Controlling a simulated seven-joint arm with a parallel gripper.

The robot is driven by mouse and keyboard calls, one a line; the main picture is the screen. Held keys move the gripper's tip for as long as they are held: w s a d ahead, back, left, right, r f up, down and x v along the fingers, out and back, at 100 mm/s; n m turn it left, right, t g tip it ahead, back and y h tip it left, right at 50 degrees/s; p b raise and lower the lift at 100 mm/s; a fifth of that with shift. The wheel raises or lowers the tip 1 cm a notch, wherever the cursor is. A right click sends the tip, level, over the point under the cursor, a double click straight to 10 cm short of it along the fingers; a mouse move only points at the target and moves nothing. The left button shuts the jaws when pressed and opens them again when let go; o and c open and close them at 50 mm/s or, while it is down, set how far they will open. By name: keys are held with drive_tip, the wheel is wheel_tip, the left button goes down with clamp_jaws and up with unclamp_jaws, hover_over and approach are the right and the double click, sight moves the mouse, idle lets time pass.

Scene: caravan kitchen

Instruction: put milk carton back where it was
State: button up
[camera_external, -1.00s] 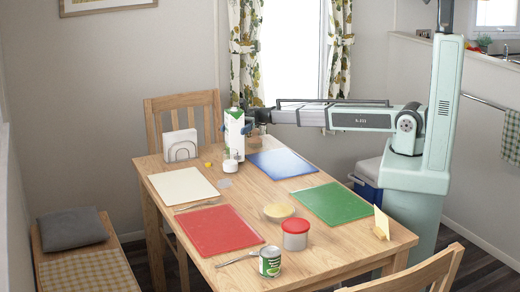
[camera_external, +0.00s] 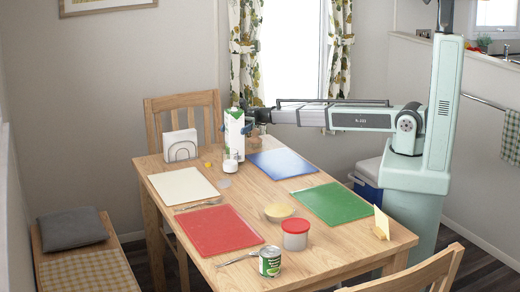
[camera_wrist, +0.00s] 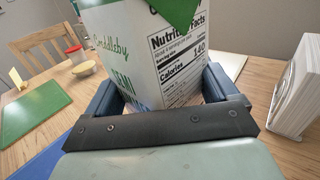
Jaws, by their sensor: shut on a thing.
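My gripper (camera_external: 246,131) reaches in from the right and is shut on the carton. In the wrist view the carton (camera_wrist: 165,50) fills the space between the two blue fingers, its nutrition panel facing the camera. The carton's base is hidden, so I cannot tell whether it touches the table.
A blue mat (camera_external: 282,163) lies right of the carton, a cream mat (camera_external: 184,187) to its left front. A napkin holder (camera_external: 181,147) stands at left. Red (camera_external: 218,229) and green (camera_external: 333,203) mats lie nearer.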

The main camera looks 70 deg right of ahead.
wheel_tip(320, 180, up, 14)
drive_tip(key=f, duration=0.1)
drive_tip(key=s+a+g, duration=0.1)
drive_tip(key=s+a, duration=0.3)
drive_tip(key=a, duration=0.4)
drive_tip(key=s+a, duration=0.5)
drive_tip(key=a, duration=0.3)
drive_tip(key=s+a+n, duration=0.1)
drive_tip(key=s+a, duration=0.9)
drive_tip(key=a, duration=0.1)
wheel_tip(320, 180, down, 14)
drive_tip(key=shift+w+d+g, duration=0.15)
drive_tip(key=shift+d+g, duration=0.05)
drive_tip(key=shift+g, duration=0.1)
drive_tip(key=shift+f, duration=0.2)
idle(0.3)
drive_tip(key=o, duration=1.1)
drive_tip(key=shift+c, duration=0.2)
drive_tip(key=shift+r, duration=0.1)
drive_tip(key=d, duration=1.2)
